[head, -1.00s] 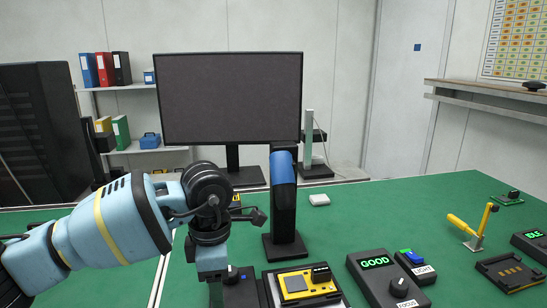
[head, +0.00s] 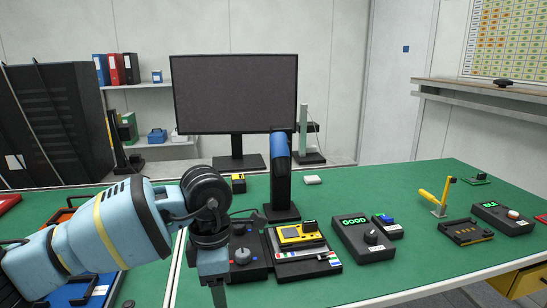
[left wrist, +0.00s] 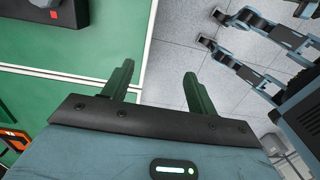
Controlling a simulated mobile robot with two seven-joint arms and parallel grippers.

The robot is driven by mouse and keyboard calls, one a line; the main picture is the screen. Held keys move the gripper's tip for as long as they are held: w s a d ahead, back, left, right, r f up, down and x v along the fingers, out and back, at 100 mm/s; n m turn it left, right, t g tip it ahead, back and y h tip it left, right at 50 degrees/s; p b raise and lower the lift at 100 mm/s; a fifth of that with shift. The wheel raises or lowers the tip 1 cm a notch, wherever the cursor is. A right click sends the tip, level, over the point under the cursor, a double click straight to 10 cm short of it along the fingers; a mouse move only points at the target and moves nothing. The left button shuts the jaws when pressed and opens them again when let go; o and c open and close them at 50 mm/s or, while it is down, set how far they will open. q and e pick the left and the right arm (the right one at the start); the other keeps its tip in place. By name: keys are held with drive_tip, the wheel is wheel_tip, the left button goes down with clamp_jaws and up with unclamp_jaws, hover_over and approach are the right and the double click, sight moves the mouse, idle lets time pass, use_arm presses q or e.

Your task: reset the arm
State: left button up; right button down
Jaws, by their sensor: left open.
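My left arm (head: 110,230) reaches in from the left over the green table. Its wrist points down, and the left gripper (head: 217,290) hangs at the bottom edge of the head view, partly cut off. In the left wrist view, the two dark green fingers (left wrist: 158,86) stand wide apart with nothing between them. One finger is over the table edge and the other over the floor. My right gripper does not show in the head view.
Near the gripper are a box with a knob (head: 243,252), a yellow device (head: 300,233) and a GOOD box (head: 362,238). A monitor (head: 235,93) stands behind. The table (head: 330,195) has bare green surface. Grey floor (left wrist: 185,50) lies beyond its edge.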

use_arm(q)
drive_tip(key=s+d+f+n+g+h+p, duration=0.2)
drive_tip(key=s+d+n+g+h, duration=0.4)
drive_tip(key=s+d+h, duration=1)
drive_tip(key=w+a+f+n+t+y, duration=0.15)
drive_tip(key=a+f+n+t, duration=0.25)
drive_tip(key=n+t, duration=0.55)
drive_tip(key=w+a+f+n+t+y+p, duration=0.1)
drive_tip(key=a+f+n+t+y, duration=0.35)
drive_tip(key=n, duration=0.85)
drive_tip(key=w+a+f+n+t, duration=0.2)
drive_tip(key=a+f+n+t, duration=0.2)
drive_tip(key=n+t, duration=0.6)
drive_tip(key=s+a+f+n+g+y, duration=0.4)
drive_tip(key=s+a+f, duration=0.3)
drive_tip(key=s+f, duration=0.2)
drive_tip(key=s+a+f+n+g+y, duration=0.4)
drive_tip(key=s+a+f+n, duration=0.3)
drive_tip(key=s+f, duration=0.3)
drive_tip(key=s+g+p, duration=0.1)
drive_tip(key=s, duration=0.1)
drive_tip(key=shift+s, duration=0.3)
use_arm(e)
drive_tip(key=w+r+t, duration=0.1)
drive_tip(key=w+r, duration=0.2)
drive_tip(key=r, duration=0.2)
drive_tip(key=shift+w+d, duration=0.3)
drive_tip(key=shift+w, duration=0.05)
